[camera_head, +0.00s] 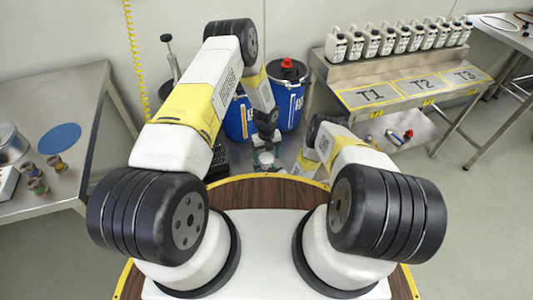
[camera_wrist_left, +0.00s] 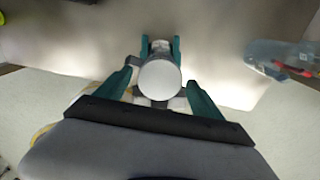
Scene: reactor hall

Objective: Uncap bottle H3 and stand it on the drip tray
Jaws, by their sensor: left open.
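My left gripper (camera_head: 266,160) reaches down in front of the blue drums. In the left wrist view its teal fingers (camera_wrist_left: 160,92) stand open on either side of a round white cap (camera_wrist_left: 160,78), with gaps beside it. The cap seems to top a bottle, mostly hidden beneath; no label is readable. Two further teal fingers, apparently my right gripper's (camera_wrist_left: 160,46), close on a pale part of the bottle just beyond the cap. In the head view the right gripper is largely hidden by its arm. A black gridded tray, probably the drip tray (camera_head: 217,162), lies left of the left gripper.
Blue drums (camera_head: 289,105) stand behind the gripper. A row of white bottles (camera_head: 386,39) stands on the rear shelf, above marked areas T1, T2 and T3. A steel table (camera_head: 60,100) at left carries a blue disc (camera_head: 60,138) and small jars. Open floor lies at right.

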